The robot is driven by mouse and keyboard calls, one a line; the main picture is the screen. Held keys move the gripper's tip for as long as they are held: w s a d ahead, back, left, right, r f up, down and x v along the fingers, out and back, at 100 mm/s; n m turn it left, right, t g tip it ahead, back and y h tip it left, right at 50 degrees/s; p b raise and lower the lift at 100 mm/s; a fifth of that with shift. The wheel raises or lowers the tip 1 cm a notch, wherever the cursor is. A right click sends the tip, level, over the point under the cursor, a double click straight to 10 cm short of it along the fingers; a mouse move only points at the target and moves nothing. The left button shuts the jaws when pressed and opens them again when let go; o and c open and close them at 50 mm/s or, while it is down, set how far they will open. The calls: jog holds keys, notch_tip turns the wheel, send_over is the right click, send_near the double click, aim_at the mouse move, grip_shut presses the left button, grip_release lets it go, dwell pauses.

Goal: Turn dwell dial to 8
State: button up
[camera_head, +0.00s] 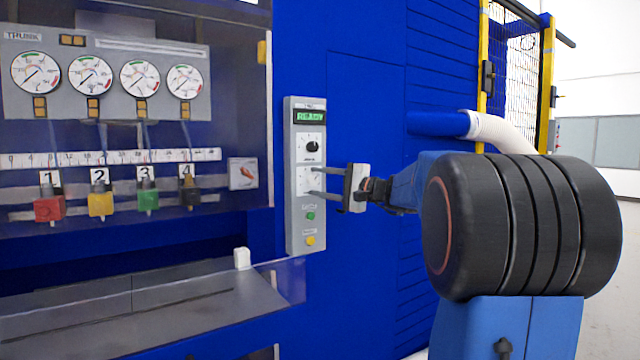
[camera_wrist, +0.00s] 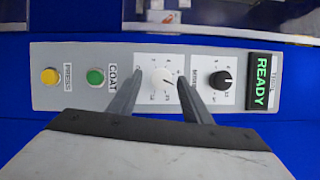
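A grey control panel (camera_head: 290,235) stands upright on the blue machine wall. On its lower dial plate is a white dial (camera_wrist: 160,76) with a dark pointer mark, which I take for the dwell dial; its label and most scale numbers are too small or hidden to read. My gripper (camera_head: 316,181) reaches in from the right toward this plate. In the wrist view, its two dark fingers (camera_wrist: 160,82) stand apart on either side of the white dial, with a gap to it on each side. I cannot tell how deep the tips reach.
A black knob (camera_wrist: 220,80) and a green READY display (camera_wrist: 262,81) sit beside the white dial. A green button (camera_wrist: 95,77) and a yellow button (camera_wrist: 49,77) lie on the other side. Gauges (camera_head: 139,78) and coloured valves (camera_head: 100,204) stand behind a clear pane at left.

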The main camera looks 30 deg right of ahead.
jog(key=shift+s, duration=0.1)
jog(key=v, duration=1.7)
jog(key=shift+d, duration=0.2)
jog(key=shift+f, duration=0.15)
